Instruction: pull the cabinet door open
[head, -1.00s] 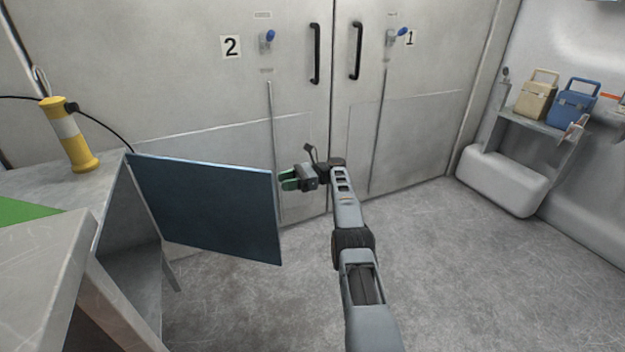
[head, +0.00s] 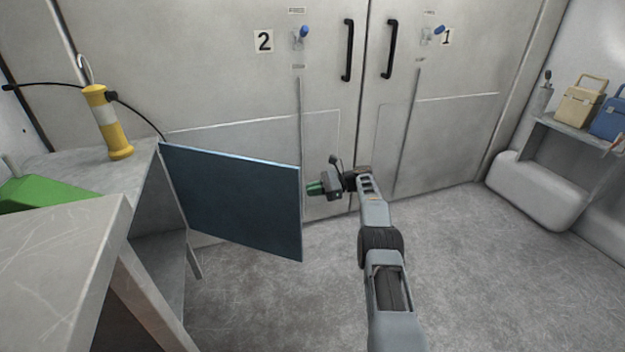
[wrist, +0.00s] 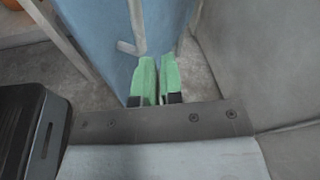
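The cabinet door (head: 235,200) is a dark blue panel standing swung out from the grey cabinet at the left. In the wrist view the door's blue face (wrist: 100,35) fills the upper middle, with a pale handle (wrist: 128,47) on it. My gripper (head: 312,188) is just right of the door's free edge in the head view. Its green fingers (wrist: 158,78) are close together with only a thin gap and nothing visible held between them. The fingertips are near the handle's lower end; I cannot tell whether they touch the door. The cabinet's inside is mostly hidden.
A yellow and white cylinder (head: 107,122) stands on the cabinet top, beside a green object (head: 55,193). A grey wall with two tall doors and black handles (head: 348,50) stands behind. A shelf at the right holds a beige box (head: 580,103). Floor right of my arm is clear.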

